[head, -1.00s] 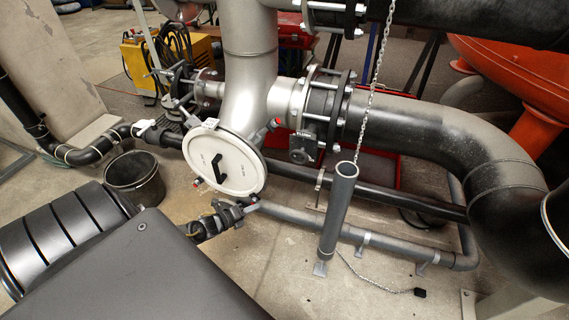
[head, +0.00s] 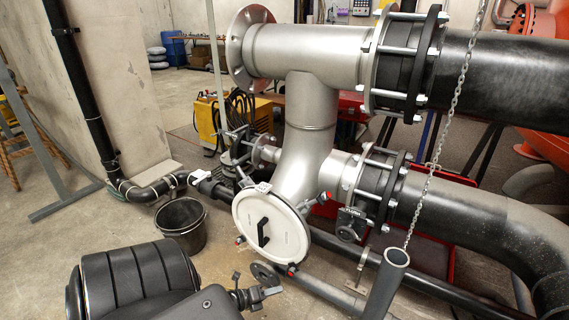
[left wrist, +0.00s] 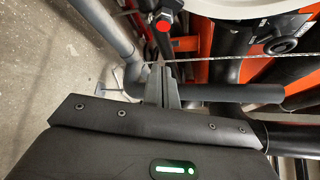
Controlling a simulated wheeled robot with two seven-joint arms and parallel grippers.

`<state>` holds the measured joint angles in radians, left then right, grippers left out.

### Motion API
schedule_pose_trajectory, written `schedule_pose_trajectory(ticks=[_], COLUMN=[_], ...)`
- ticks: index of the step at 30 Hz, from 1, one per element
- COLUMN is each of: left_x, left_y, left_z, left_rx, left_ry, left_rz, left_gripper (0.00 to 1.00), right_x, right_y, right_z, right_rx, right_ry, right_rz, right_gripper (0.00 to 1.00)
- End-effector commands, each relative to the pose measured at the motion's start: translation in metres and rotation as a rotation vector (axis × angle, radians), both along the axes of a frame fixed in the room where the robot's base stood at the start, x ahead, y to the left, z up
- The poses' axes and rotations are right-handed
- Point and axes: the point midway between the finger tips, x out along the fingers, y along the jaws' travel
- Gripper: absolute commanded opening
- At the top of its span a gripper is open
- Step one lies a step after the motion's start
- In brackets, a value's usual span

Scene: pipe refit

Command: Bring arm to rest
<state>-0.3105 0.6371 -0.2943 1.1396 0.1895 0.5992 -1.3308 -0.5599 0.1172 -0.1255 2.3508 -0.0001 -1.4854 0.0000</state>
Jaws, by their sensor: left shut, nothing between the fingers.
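My left gripper (head: 268,292) is low in the head view, its arm coming in from the lower left. Its fingers are shut with nothing between them. In the left wrist view the closed fingers (left wrist: 160,84) point up the picture, over the floor and the pipes. The gripper is below the round white cover (head: 270,228) with the black handle and appears apart from it. A small dark handwheel (head: 264,273) shows just above the fingertips. My right gripper is not in view.
A grey upright tube (head: 384,288) with a hanging chain (head: 446,130) stands to the right. A black bucket (head: 181,227) stands on the floor to the left. Large silver piping (head: 312,110) rises behind the cover. Open floor (head: 60,235) lies at the left.

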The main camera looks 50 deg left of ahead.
Motion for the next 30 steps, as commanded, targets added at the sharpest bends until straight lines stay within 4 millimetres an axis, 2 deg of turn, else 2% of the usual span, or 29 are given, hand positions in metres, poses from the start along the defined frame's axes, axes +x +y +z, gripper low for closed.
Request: schedule_pose_trajectory(ticks=[5, 25, 30], left_x=[-0.007, -0.007, -0.008], left_y=[0.002, 0.002, 0.019], left_z=[0.002, 0.002, -0.024], left_rx=[0.000, -0.021, -0.158], left_ry=[-0.001, 0.006, 0.185], left_rz=[0.000, 0.006, 0.181], left_gripper=[0.00, 0.00, 0.00], right_x=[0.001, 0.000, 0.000], right_y=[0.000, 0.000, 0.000], right_z=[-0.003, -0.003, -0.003], right_rx=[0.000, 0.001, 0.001], right_ry=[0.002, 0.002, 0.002], right_rz=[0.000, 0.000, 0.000], right_gripper=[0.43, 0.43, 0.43])
